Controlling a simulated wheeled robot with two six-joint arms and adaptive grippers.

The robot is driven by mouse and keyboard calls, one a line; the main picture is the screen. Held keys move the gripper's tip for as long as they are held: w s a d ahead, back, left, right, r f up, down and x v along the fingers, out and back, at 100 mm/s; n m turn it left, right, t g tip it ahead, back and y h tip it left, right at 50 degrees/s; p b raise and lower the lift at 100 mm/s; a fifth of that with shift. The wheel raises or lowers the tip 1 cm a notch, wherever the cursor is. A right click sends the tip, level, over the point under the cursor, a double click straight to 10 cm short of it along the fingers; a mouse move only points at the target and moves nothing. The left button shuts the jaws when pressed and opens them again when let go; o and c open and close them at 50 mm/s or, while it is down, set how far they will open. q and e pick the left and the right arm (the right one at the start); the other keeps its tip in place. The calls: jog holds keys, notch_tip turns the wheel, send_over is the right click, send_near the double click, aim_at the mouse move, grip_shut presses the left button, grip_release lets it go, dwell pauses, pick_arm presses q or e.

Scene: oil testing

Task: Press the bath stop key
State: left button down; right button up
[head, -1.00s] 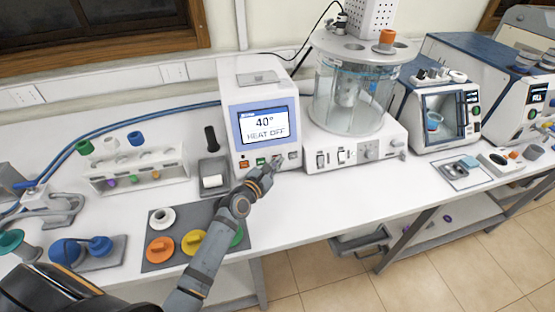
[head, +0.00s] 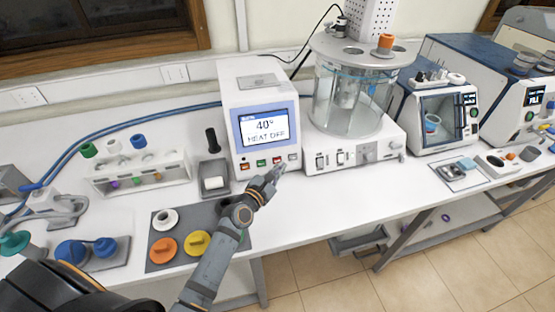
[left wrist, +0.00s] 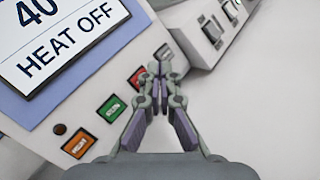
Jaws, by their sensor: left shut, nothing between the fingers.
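The white bath controller (head: 262,92) has a blue-framed screen (head: 264,126) reading "40°" and "HEAT OFF". Its key row has an orange key (left wrist: 80,145), a green key (left wrist: 112,107), a red key (left wrist: 138,79) and a grey key (head: 293,157). The red key, likely the stop key, also shows in the head view (head: 277,160); its label is too small to read. My left gripper (left wrist: 160,68) is shut and empty. Its tips are just in front of the panel, beside the red key to its right in the wrist view, apparently not covering it. My right gripper is out of view.
A clear water bath (head: 350,95) on a white base (head: 355,149) stands right of the controller. A small grey holder (head: 214,178) stands left, and a dark mat (head: 157,258) with coloured caps lies front left. The table front right of the gripper is clear.

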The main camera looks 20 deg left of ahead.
pick_arm(q)
jog(key=s+d, duration=0.1)
jog(key=s+r+p, duration=0.1)
jog(key=shift+s+d+r, duration=0.2)
jog(key=shift+s+d, duration=0.1)
jog(key=shift+d, duration=0.05)
dwell(0.6)
